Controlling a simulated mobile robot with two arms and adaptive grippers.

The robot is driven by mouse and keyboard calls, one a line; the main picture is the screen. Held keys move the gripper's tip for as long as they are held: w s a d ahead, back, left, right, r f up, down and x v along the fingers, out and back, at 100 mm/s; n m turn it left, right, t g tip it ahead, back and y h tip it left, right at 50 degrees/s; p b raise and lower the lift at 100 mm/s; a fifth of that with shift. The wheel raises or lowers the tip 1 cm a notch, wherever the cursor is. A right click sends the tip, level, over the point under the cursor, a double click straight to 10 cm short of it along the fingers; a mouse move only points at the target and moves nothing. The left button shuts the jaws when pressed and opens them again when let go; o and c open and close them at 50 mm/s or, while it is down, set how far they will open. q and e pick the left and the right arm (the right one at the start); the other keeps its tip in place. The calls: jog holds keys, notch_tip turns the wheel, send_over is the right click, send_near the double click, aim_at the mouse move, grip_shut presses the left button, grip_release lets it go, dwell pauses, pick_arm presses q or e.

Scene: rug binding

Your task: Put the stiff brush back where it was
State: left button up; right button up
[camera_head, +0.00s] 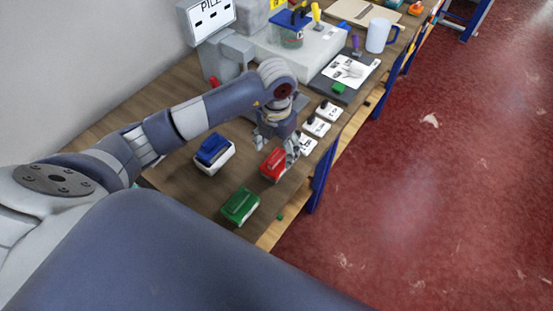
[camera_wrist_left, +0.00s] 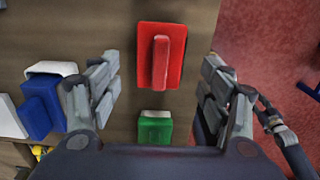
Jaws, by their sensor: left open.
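A red brush-like block (camera_head: 272,165) with a raised ridge handle lies on the wooden table. It also shows in the left wrist view (camera_wrist_left: 173,72). My left gripper (camera_head: 278,146) is open above it; in the left wrist view the fingers (camera_wrist_left: 161,78) stand apart on either side of the red block, with nothing held. A green block (camera_head: 239,206) lies nearer the front edge. A blue block (camera_head: 212,149) sits on a white base to the left. I cannot tell from the pictures which is the stiff brush. My right gripper is not in view.
Several white label pads with dark knobs (camera_head: 316,126) line the table's right edge. A grey mat with a white sheet (camera_head: 350,71), a white mug (camera_head: 378,36) and a grey machine with a sign (camera_head: 208,20) stand farther back. Bare wood shows between the blocks.

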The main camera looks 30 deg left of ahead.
aim_at(277, 157)
pick_arm(q)
notch_tip(277, 157, up, 7)
jog(key=b, duration=0.1)
jog(key=shift+b, duration=0.3)
jog(key=shift+f, duration=0.2)
